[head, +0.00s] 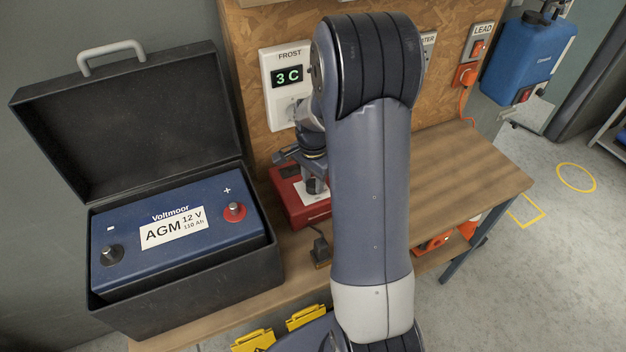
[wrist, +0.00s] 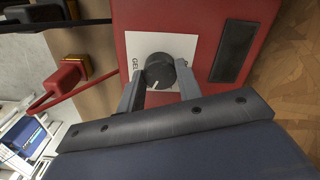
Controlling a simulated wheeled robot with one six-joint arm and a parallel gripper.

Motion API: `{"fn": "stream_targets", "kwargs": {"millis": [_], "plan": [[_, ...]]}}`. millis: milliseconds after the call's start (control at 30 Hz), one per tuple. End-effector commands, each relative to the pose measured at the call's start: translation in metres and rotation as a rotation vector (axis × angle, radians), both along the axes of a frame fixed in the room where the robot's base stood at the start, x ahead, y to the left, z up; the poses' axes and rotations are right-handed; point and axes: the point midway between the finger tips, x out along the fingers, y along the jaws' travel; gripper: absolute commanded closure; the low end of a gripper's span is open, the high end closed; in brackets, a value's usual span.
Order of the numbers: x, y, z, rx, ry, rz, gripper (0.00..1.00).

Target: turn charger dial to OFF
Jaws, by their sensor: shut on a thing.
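The red charger (head: 291,197) sits on the wooden bench, partly hidden by my arm in the head view. The wrist view shows its red face (wrist: 190,25) with a white label plate (wrist: 190,45). The dark round charger dial (wrist: 160,66) stands on that plate. A pale mark on the dial points toward the lower left of the wrist view. The letters "GEL" show left of the dial; the other position names, including OFF, are hidden or not readable. My gripper (wrist: 159,80) has its two fingers on either side of the dial, shut on it.
An open black box (head: 180,290) holds a blue Voltmoor AGM battery (head: 130,215) left of the charger. A white FROST panel (head: 280,62) reading 3 C is on the board behind. The bench top (head: 465,170) is clear at the right.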

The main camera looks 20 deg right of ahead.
Motion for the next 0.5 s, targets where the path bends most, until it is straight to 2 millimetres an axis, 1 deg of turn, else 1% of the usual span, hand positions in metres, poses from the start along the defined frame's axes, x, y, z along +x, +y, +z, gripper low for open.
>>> {"fn": "stream_targets", "kwargs": {"millis": [167, 500], "plan": [[0.0003, 0.0000, -0.0015, 0.000, -0.001, 0.123, 0.89], [0.0006, 0.0001, -0.0011, 0.001, -0.002, 0.441, 0.89]]}}
